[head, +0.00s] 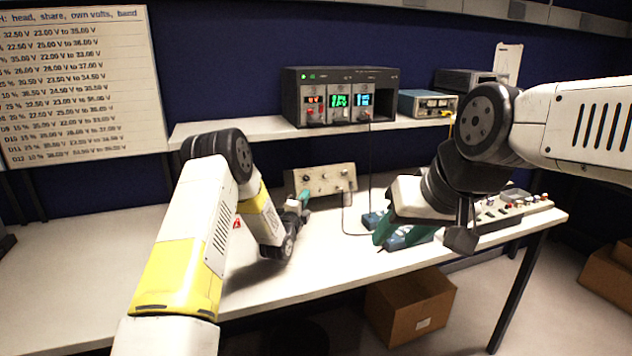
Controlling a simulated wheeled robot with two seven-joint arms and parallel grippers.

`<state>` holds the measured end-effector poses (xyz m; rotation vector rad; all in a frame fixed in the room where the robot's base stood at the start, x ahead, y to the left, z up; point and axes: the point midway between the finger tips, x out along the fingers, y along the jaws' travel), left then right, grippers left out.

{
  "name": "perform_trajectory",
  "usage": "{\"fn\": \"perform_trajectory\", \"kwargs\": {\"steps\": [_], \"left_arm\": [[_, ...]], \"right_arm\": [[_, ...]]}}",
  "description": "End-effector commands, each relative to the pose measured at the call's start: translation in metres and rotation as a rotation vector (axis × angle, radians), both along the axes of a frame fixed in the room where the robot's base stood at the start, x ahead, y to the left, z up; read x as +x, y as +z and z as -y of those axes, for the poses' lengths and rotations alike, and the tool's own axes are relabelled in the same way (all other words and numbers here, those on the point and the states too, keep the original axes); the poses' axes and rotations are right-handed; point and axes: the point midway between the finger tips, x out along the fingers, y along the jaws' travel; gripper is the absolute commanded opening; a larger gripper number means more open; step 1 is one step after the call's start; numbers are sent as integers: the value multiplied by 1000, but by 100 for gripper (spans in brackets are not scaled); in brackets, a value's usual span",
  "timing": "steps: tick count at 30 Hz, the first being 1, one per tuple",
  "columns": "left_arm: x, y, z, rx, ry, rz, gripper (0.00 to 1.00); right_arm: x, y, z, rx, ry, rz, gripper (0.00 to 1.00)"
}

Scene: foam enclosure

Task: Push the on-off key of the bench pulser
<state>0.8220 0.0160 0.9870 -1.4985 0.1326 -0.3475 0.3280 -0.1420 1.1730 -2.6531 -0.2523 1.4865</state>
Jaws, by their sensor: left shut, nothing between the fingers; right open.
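No label that I can read marks the bench pulser. A beige box with several knobs (325,180) stands at the back of the bench and may be it; its on-off key cannot be made out. My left gripper (303,198) is shut and empty, its green tip just in front of the beige box's lower left part. Whether it touches the box cannot be told. My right gripper (424,236) is open and empty, low over the right part of the bench, with a blue item partly hidden behind it.
A black rack with three lit displays (347,97) and a blue-grey instrument (428,104) stand on the shelf (240,131). A cable hangs from the rack to the bench. A panel with colored knobs (515,208) lies at right. The bench's left part (110,250) is clear.

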Motion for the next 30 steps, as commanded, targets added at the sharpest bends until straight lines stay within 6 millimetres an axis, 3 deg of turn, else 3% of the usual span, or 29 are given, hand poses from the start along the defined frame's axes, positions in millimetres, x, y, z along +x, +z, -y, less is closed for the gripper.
{"fn": "perform_trajectory", "kwargs": {"steps": [30], "left_arm": [[9, -3, -3, 0, 0, 0, 0]], "right_arm": [[0, 0, 0, 0, 0, 0, 43]]}}
